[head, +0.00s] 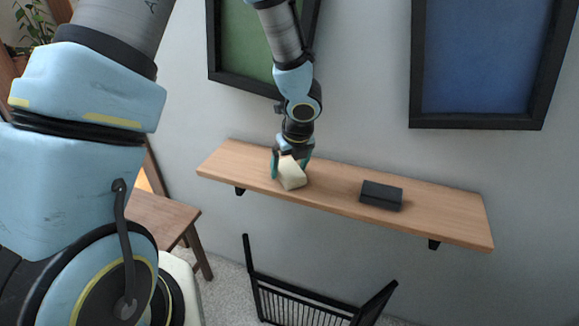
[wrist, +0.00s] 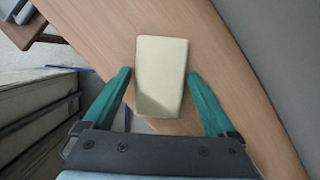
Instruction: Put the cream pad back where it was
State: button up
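The cream pad (head: 291,174) is a pale, rounded block at the left part of the wooden wall shelf (head: 340,200). In the head view it looks tilted, and I cannot tell if its whole underside rests on the wood. In the wrist view the cream pad (wrist: 161,76) lies between my two teal fingers, its broad face toward the camera. My gripper (head: 291,166) points down at it from above. In the wrist view my gripper (wrist: 160,75) has a finger on each side of the pad, with a narrow gap at both sides.
A dark grey block (head: 381,195) lies on the shelf to the right of the pad, with bare wood between them. Two framed pictures, green (head: 240,45) and blue (head: 487,55), hang above. A black rack (head: 315,305) and a wooden stool (head: 160,218) stand below.

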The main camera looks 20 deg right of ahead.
aim_at(295, 177)
jog(key=shift+o, duration=0.4)
jog(key=shift+r, duration=0.1)
jog(key=shift+s+r, duration=0.1)
jog(key=shift+r, duration=0.25)
jog(key=p+v, duration=0.2)
jog(key=v, duration=0.9)
jog(key=w+a+r+m+t+h, duration=0.4)
jog(key=w+a+m, duration=0.55)
jog(key=m, duration=0.75)
jog(key=s+a+m+g+y, duration=0.1)
jog(key=s+a+m+g, duration=0.2)
jog(key=a+m, duration=0.7)
jog(key=s+a+m+g+y, duration=0.2)
jog(key=s+a+m, duration=0.5)
jog(key=a+m, duration=0.3)
jog(key=shift+a+f+m+g+y, duration=0.2)
jog(key=shift+a+m+g+y, duration=0.1)
jog(key=shift+a+g, duration=0.15)
